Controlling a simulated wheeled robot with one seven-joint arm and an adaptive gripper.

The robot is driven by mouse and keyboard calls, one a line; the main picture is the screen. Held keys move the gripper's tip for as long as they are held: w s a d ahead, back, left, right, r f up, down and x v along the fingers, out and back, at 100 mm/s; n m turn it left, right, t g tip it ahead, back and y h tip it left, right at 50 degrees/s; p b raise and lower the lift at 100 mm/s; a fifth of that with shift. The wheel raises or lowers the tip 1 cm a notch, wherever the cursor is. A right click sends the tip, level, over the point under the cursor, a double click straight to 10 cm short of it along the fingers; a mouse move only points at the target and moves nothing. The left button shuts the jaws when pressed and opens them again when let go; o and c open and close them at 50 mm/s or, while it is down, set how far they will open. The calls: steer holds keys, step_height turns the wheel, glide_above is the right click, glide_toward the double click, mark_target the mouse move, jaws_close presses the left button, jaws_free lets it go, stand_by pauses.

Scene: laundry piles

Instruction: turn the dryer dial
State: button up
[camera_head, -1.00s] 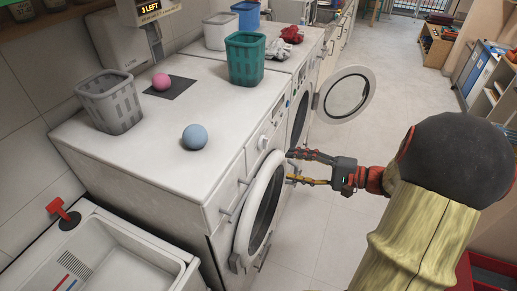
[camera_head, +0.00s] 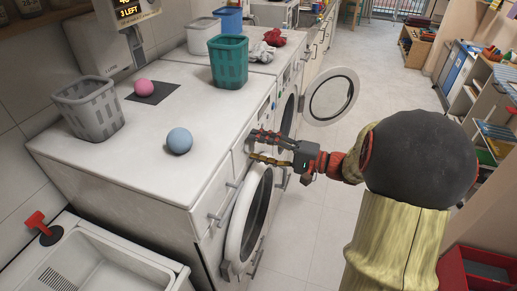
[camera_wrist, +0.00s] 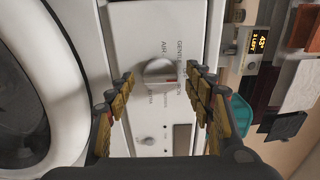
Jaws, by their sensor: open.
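The dial (camera_wrist: 160,73) is a round, pale knob with a red mark, on the white control panel (camera_wrist: 124,22) in the wrist view. Printed labels surround it. My gripper (camera_wrist: 159,76) is open, with one finger on each side of the dial and a small visible gap on both sides. I cannot tell how deep the fingertips reach. In the head view my gripper (camera_head: 255,146) is at the front panel of the nearer white machine (camera_head: 110,165). The fingers hide the dial there.
The nearer machine's round door (camera_head: 245,215) stands below my gripper. A farther round door (camera_head: 331,96) is swung open. A blue ball (camera_head: 179,141), pink ball (camera_head: 146,84), grey basket (camera_head: 89,108) and teal basket (camera_head: 229,62) sit on top.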

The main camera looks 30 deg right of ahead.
steer(key=c, duration=0.3)
steer(key=c, duration=0.9)
